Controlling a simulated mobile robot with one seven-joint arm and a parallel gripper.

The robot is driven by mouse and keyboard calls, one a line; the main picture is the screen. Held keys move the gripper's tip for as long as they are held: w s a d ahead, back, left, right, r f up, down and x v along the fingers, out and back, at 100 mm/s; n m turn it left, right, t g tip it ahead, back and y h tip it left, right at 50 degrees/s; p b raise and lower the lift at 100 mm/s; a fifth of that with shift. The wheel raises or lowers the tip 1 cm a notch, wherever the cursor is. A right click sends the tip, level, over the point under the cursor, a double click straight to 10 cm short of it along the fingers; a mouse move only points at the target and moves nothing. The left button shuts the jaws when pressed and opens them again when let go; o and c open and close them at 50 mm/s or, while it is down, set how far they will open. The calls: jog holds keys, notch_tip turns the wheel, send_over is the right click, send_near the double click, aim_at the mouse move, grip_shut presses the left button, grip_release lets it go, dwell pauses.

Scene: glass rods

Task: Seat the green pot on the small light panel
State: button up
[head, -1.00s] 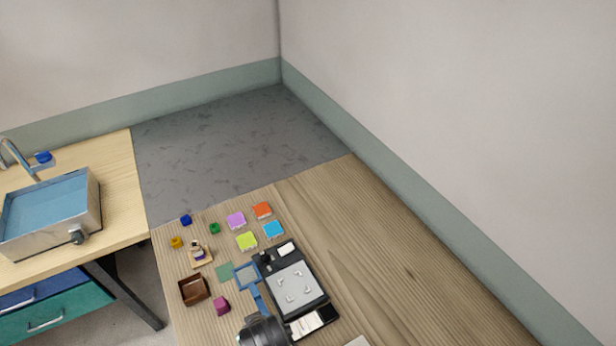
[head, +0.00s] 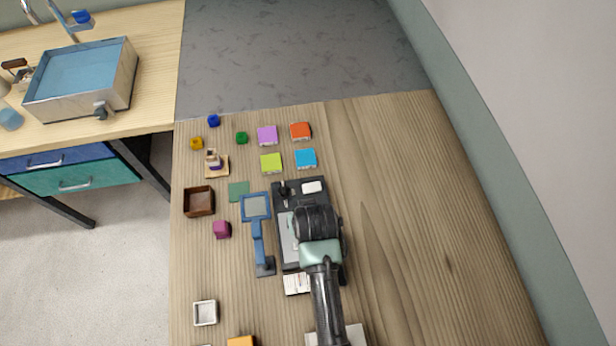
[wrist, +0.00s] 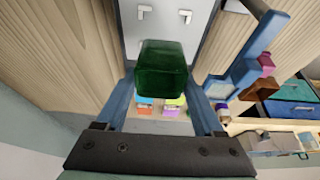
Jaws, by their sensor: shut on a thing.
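The green pot (wrist: 162,68) is a dark green, see-through block in the wrist view. My gripper (wrist: 162,85) is shut on it, with a blue finger on each side. The light panel (wrist: 158,42) lies beyond the pot and shows pale grey with white corner marks. In the head view the panel (head: 287,250) is a pale plate in a dark frame, largely covered by my gripper (head: 315,222) and arm. The pot is hidden there. I cannot tell whether the pot touches the panel.
A blue-framed magnifier-like stand (head: 258,230) is close left of the panel. A brown tray (head: 199,201) and a magenta block (head: 222,230) lie farther left. Colored tiles (head: 270,162) lie behind. The table's right side (head: 420,220) is clear.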

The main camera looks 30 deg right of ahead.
jog(key=shift+a+f+b, duration=0.15)
jog(key=shift+f+b, duration=0.5)
jog(key=shift+f, duration=0.05)
jog(key=shift+f+b, duration=1.4)
jog(key=shift+f, duration=0.35)
jog(key=o, duration=1.5)
jog(key=v, duration=1.3)
jog(key=shift+b, duration=0.35)
